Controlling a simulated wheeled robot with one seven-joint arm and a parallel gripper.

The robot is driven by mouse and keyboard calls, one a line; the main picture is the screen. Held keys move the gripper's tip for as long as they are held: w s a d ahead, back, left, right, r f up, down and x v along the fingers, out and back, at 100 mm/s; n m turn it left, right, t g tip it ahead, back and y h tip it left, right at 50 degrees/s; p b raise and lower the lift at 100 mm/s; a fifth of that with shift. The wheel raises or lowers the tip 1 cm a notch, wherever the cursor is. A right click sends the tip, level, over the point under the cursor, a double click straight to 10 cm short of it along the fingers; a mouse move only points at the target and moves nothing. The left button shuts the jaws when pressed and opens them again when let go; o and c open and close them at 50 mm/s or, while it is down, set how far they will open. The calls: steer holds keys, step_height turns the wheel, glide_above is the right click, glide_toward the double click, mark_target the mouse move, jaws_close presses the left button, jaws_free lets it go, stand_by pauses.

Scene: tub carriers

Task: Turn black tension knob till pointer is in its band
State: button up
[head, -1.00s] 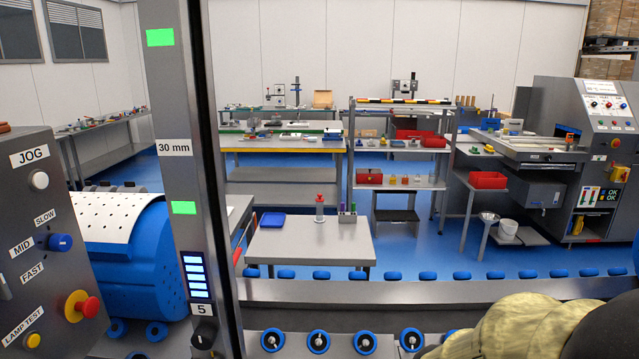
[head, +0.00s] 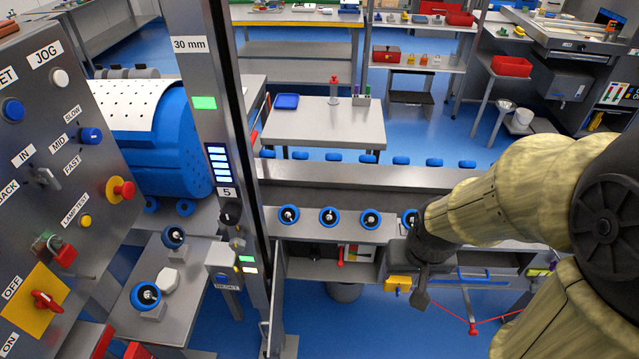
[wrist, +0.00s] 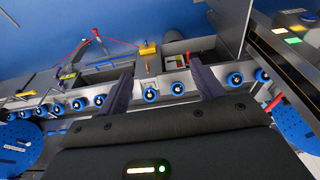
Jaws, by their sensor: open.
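A black knob (head: 230,214) sits on the grey upright post (head: 190,70), just below the label 5 and a stack of lit blue bars (head: 218,165). A green band (head: 204,103) shows higher on the post. I cannot make out a pointer or where it stands. My gripper (head: 421,298) hangs over the front of the roller bench, well to the right of the knob and apart from it. In the wrist view my gripper (wrist: 163,78) has its two dark fingers spread, with nothing held between them. The knob cannot be made out in the wrist view.
A control panel (head: 60,150) with buttons and switches fills the left side. Blue-rimmed rollers (head: 329,216) line the bench between post and arm. A yellow box (head: 398,284) and a red cord (head: 473,328) are near my gripper. Blue floor lies open below.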

steer(key=shift+f, duration=0.1)
stand_by(0.4)
steer(key=n+t+b, duration=0.3)
steer(key=t+b, duration=1.2)
steer(key=b, duration=3.2)
glide_toward(314, 258)
steer(key=s, duration=0.6)
steer(key=shift+w+a+f+h, duration=0.1)
steer(key=shift+a+h, duration=0.15)
steer(key=shift+h, duration=0.05)
steer(key=shift+w, duration=0.15)
steer(key=w, duration=0.5)
steer(key=w+b, duration=0.1)
steer(key=w, duration=1.1)
steer(key=shift+w+d, duration=0.1)
steer(key=shift+d, duration=0.25)
steer(key=shift+c, duration=0.5)
